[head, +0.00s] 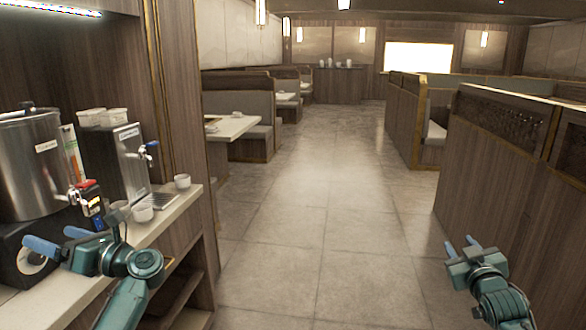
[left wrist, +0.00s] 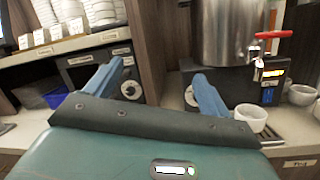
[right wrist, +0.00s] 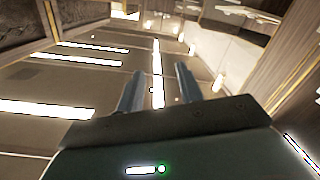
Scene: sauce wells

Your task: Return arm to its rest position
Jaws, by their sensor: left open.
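My left gripper (head: 58,239) is over the counter at the left of the head view, in front of the steel urn. Its blue fingers are apart. In the left wrist view my left gripper (left wrist: 155,84) has nothing between its fingers. My right gripper (head: 461,245) is out over the open floor at the lower right of the head view. In the right wrist view my right gripper (right wrist: 157,85) has its fingers apart with a gap between them, and nothing is held.
The counter (head: 52,293) carries a steel urn (head: 30,165) with a red tap, a second dispenser (head: 122,160) and several white cups, one nearby (left wrist: 251,117). The aisle floor (head: 310,230) is clear. A wooden partition (head: 500,190) stands right of my right gripper.

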